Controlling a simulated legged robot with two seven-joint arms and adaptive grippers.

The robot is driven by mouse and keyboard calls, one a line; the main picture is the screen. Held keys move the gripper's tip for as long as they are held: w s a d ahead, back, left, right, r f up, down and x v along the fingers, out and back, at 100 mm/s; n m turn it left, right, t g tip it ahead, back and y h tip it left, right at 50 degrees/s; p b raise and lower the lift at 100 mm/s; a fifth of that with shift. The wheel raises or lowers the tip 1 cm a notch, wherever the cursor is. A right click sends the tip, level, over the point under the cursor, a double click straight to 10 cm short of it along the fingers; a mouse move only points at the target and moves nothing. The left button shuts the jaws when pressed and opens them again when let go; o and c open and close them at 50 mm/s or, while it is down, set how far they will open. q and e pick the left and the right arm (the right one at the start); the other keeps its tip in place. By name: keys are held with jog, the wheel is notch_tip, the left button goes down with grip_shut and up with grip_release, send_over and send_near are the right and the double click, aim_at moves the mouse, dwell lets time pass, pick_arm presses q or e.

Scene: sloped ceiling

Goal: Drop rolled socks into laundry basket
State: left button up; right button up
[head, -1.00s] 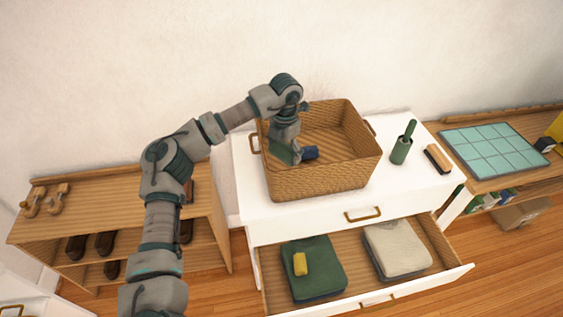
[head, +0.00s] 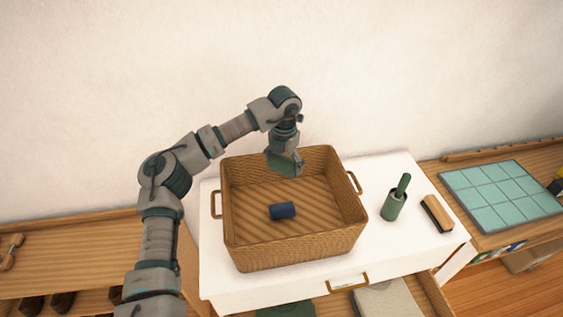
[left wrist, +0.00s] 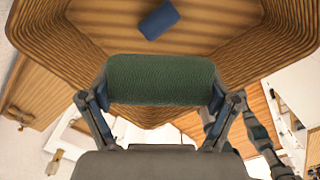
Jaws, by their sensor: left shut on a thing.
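The wicker laundry basket (head: 296,253) stands on the white dresser top. A dark blue sock roll (head: 283,211) lies on its floor, and it also shows at the top of the left wrist view (left wrist: 158,20). My left gripper (head: 285,163) hangs over the back part of the basket, pointing down. It is shut on a green sock roll (left wrist: 160,80), gripped by its two ends between the fingers in the left wrist view. In the head view the green roll is mostly merged with the gripper. My right gripper is not in view.
A teal tiled mat (head: 497,192) lies on the right shelf. The open drawer below shows folded cloths (head: 388,301), partly cut off.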

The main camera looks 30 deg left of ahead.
aim_at(283, 155)
pick_arm(q)
jog(key=f, duration=0.1)
jog(key=f+b, duration=0.2)
jog(key=shift+w+d+f, duration=0.15)
jog(key=shift+w+f, duration=0.15)
jog(key=shift+f, duration=0.05)
jog(key=shift+a+f, duration=0.15)
jog(key=shift+a, duration=0.1)
jog(key=shift+s+a+f, duration=0.1)
jog(key=shift+s+a, duration=0.05)
jog(key=shift+a, duration=0.5)
jog(key=o, duration=0.9)
jog(key=shift+d, duration=0.25)
jog(key=shift+c, duration=0.2)
jog(key=shift+d+r, duration=0.2)
jog(key=shift+d, duration=0.4)
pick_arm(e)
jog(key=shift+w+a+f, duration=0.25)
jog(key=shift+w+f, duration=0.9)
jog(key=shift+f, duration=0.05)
pick_arm(q)
jog(key=r, duration=0.4)
jog(key=a+r, duration=0.1)
jog(key=r, duration=0.4)
jog(key=d+r, duration=0.1)
jog(key=r, duration=0.1)
jog(key=shift+d+r, duration=0.25)
jog(key=shift+r, duration=0.2)
